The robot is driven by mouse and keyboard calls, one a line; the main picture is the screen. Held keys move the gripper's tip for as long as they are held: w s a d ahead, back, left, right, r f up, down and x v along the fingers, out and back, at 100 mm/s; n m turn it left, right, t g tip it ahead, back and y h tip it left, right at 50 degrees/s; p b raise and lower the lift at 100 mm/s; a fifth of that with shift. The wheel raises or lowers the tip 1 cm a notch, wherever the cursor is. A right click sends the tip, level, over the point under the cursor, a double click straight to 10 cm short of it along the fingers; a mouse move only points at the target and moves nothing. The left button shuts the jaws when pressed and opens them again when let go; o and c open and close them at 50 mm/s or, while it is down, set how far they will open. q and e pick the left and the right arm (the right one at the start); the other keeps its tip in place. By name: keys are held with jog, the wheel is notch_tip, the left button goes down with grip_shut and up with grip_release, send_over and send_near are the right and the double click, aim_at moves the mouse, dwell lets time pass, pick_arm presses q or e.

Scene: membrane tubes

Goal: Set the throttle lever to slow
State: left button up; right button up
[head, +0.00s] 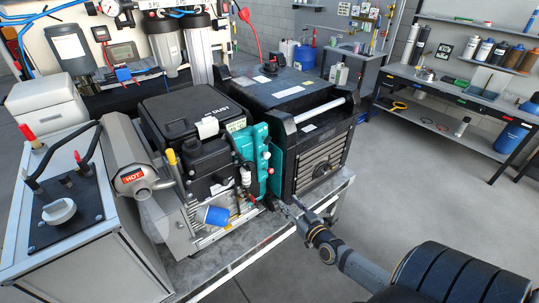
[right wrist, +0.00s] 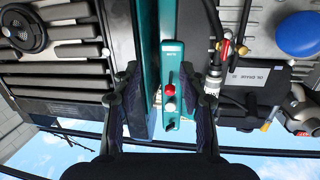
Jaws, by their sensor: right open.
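The engine unit (head: 205,150) stands on a metal bench, with a teal block (head: 262,160) on its right side carrying small red and white knobs. In the right wrist view, a narrow teal panel (right wrist: 172,58) has a red knob (right wrist: 170,90), a white knob (right wrist: 169,105) and a small black part (right wrist: 170,125). I cannot tell which of these is the throttle lever, and the labels are too small to read. My right gripper (head: 284,206) is low in front of the teal block. In the wrist view its open fingers (right wrist: 166,100) flank the panel; I see nothing held.
A black generator box (head: 318,160) stands close on the right of the teal block. A silver muffler marked HOT (head: 135,172) and a blue cap (head: 216,215) are at the left and front. The bench edge (head: 240,266) runs below; open floor lies to the right.

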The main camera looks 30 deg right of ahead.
jog(key=t, duration=0.1)
send_near(272, 172)
jog(key=w, duration=0.3)
jog(key=w+b, duration=0.1)
jog(key=w, duration=0.2)
jog(key=w+b, duration=0.1)
jog(key=w, duration=0.3)
jog(key=shift+w+d+f, duration=0.15)
jog(key=shift+d+f, duration=0.15)
jog(key=shift+w+r+y, duration=0.1)
jog(key=shift+w+y, duration=0.15)
jog(key=shift+y, duration=0.05)
pick_arm(q)
jog(key=shift+w+a+f, duration=0.15)
jog(key=shift+w+f, duration=0.15)
jog(key=shift+f, duration=0.05)
jog(key=shift+f, duration=0.1)
pick_arm(e)
grip_shut()
